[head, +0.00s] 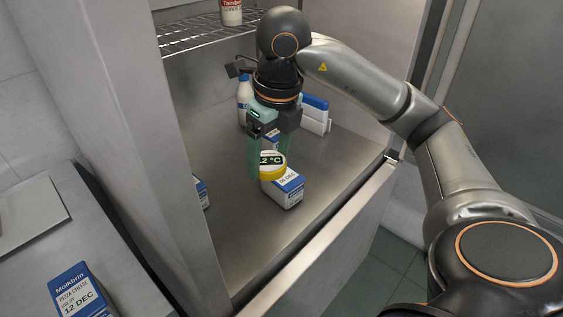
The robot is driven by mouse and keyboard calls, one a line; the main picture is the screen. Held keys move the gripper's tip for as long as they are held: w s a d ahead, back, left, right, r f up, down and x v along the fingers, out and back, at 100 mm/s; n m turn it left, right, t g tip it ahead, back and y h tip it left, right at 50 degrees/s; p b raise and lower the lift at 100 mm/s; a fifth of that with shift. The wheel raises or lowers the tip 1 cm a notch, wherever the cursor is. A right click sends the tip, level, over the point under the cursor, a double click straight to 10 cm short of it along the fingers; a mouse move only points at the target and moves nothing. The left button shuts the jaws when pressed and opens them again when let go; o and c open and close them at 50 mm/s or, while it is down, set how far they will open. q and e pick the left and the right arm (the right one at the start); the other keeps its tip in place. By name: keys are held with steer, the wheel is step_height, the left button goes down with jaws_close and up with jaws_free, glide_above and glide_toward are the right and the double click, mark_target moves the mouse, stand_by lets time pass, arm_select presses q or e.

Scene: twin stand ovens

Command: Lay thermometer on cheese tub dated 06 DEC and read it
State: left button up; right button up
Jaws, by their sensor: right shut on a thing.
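The thermometer shows just over a blue and white cheese tub (287,190), whose label reads partly as "06 DEC". I cannot tell whether the thermometer touches the tub top. Another cheese tub (78,294), labelled "Pizza Cheese" and "12 DEC", stands on the counter at the lower left. My left gripper is not in view.
Inside the steel compartment stand a white bottle (244,92), blue and white packs (314,117) at the back, and a partly hidden pack (202,193) by the left wall. A wire shelf (195,36) holds a red-labelled bottle (231,12). The floor in front of the tub is clear.

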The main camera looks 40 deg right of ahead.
steer(key=w+d+f, duration=0.2)
steer(key=d+f, duration=0.1)
steer(key=w+d+f, duration=0.5)
steer(key=d+f, duration=0.1)
steer(key=d, duration=0.1)
steer(key=shift+w+b, duration=0.3)
steer(key=shift+b, duration=0.1)
steer(key=f, duration=0.3)
steer(key=shift+w+d+f, duration=0.1)
steer(key=shift+w+d, duration=0.1)
steer(key=shift+d, duration=0.05)
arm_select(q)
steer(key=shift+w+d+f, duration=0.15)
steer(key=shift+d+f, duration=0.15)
arm_select(e)
steer(key=shift+f, duration=0.3)
steer(key=shift+f, duration=0.1)
steer(key=o, duration=1.3)
steer(key=shift+c, duration=0.2)
